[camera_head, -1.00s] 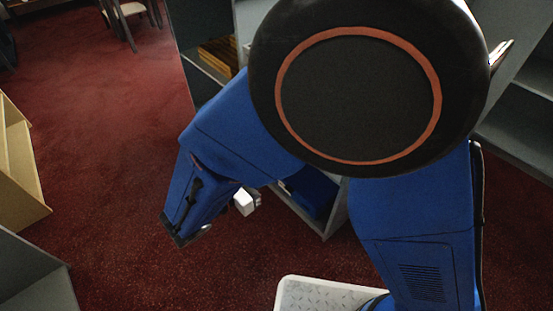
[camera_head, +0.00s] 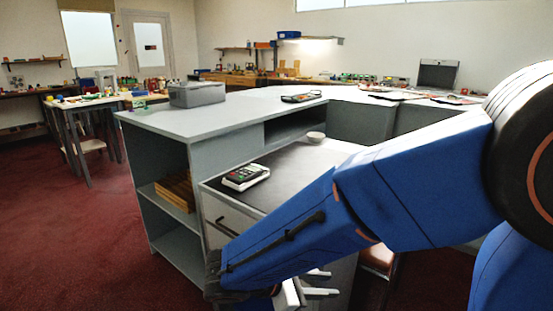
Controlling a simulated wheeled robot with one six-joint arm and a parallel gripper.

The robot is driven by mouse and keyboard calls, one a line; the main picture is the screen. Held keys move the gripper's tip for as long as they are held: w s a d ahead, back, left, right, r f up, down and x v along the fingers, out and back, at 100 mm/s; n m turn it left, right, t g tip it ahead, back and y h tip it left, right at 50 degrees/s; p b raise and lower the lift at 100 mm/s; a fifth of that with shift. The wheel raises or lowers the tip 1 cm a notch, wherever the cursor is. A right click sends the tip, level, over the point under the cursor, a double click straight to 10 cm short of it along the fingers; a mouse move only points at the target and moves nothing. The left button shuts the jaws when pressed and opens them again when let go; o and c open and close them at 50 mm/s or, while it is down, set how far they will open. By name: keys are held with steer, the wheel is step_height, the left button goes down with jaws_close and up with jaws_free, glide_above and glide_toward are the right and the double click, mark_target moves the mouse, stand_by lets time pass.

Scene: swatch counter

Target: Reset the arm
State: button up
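My blue arm reaches in from the right in the head view and bends down to the lower middle. My gripper (camera_head: 319,283) shows low in the view, partly hidden behind my forearm. Its two pale fingers point right with a gap between them, and I see nothing held there. It is in front of the grey counter (camera_head: 170,122), below the level of its dark lower top.
A card terminal (camera_head: 245,177) and a small bowl (camera_head: 316,137) are on the lower top. A grey bin (camera_head: 197,94) stands on the counter. A stool (camera_head: 377,258) is right of my gripper. Red carpet (camera_head: 90,235) is clear at left.

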steer(key=s+d+r+m+y, duration=0.2)
steer(key=s+d+m+y, duration=0.3)
steer(key=d+m, duration=0.4)
steer(key=s+d+r+m+y, duration=0.2)
steer(key=s+d+m+y, duration=0.4)
steer(key=d+m, duration=0.3)
steer(key=shift+r+m, duration=0.3)
steer(key=shift+m, duration=0.4)
